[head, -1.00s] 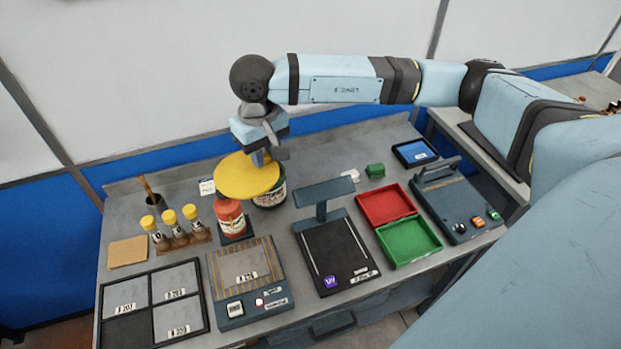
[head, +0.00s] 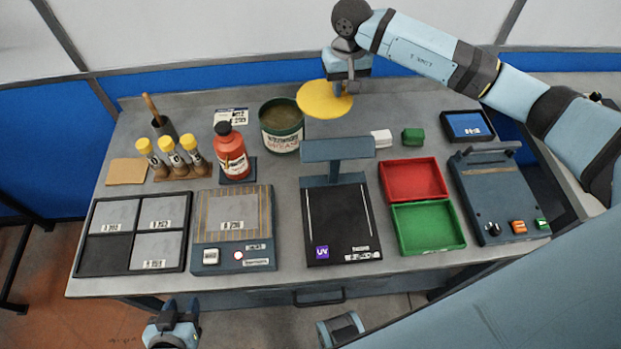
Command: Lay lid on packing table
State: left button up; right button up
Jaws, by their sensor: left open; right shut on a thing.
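The yellow round lid (head: 318,102) is in my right gripper (head: 340,88), which is shut on it. The lid is held in the air above the back of the bench, just right of the green tub (head: 282,140). The tub stands open, and its dark inside shows. My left gripper (head: 172,322) is open and empty, low in front of the bench's front edge. No separate surface can be told for sure as the packing table; the grey bench (head: 270,185) fills the middle.
A red bottle (head: 231,160) and yellow-capped vials (head: 168,158) stand left of the tub. A black UV stand (head: 338,225), red tray (head: 402,182), green tray (head: 428,228) and blue-screened device (head: 467,127) take up the right side. White and green blocks lie behind the trays.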

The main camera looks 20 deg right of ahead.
jog(key=shift+m, duration=0.7)
jog(key=d+f, duration=0.1)
jog(key=f, duration=0.4)
jog(key=d+f+b, duration=0.1)
jog(key=d+f, duration=0.1)
jog(key=f, duration=0.3)
jog(key=d+f+b, duration=0.1)
jog(key=d+f, duration=0.1)
jog(key=f, duration=0.3)
jog(key=shift+w, duration=0.4)
jog(key=shift+f, duration=2.05)
pick_arm(q)
notch_tip(320, 180, down, 3)
jog(key=shift+r, duration=0.15)
pick_arm(e)
jog(key=shift+f, duration=0.1)
jog(key=shift+f, duration=0.15)
jog(key=o, duration=0.9)
